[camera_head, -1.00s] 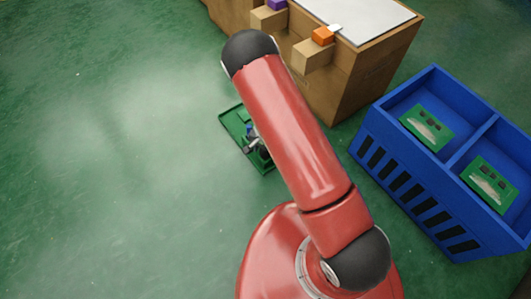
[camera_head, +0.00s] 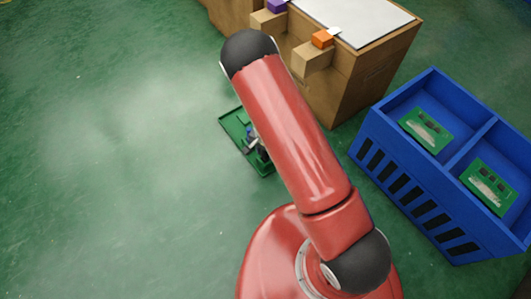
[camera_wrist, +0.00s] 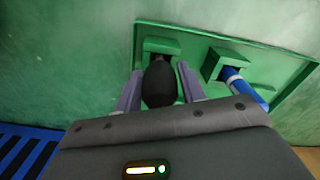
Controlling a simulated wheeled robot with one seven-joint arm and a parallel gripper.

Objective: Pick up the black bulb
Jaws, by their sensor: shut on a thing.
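The black bulb (camera_wrist: 159,84) shows in the wrist view between the two fingers of my gripper (camera_wrist: 160,90). My gripper is shut on it, one finger on each side. The bulb is in front of a green socket block (camera_wrist: 160,46) on a green panel (camera_wrist: 290,66); whether it still touches the block cannot be told. In the head view the green panel (camera_head: 233,124) lies on the floor, and my arm covers much of it. The bulb cannot be made out there.
A second green block (camera_wrist: 222,64) with a blue, white-banded rod (camera_wrist: 243,86) stands right of the bulb. A blue crate (camera_head: 405,190) with two compartments holds green boards. A wooden cabinet (camera_head: 365,75) stands behind. The floor at left is clear.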

